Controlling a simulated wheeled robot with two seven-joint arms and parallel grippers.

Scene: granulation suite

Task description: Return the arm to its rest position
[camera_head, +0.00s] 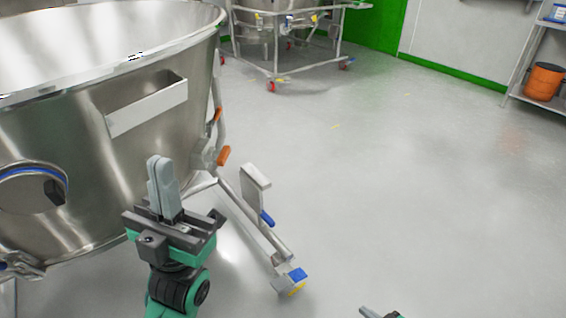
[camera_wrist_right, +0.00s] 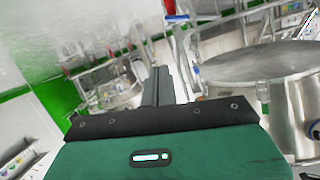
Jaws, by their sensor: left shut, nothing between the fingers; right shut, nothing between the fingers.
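My left gripper (camera_head: 160,178) is in the head view, with its grey fingers pointing up and closed together. It is empty and stands in front of the large steel vessel (camera_head: 150,70). My right gripper (camera_head: 372,312) shows only as a small part at the bottom edge of the head view. In the right wrist view the right gripper's fingers (camera_wrist_right: 158,72) are together with nothing between them. The rest of my right arm is out of the head view.
The vessel's frame has a caster with a blue and yellow brake (camera_head: 294,280) on the floor. Another wheeled vessel frame (camera_head: 285,72) stands at the back. A shelf with an orange bucket (camera_head: 543,81) is at the far right. The grey floor (camera_head: 430,170) between is clear.

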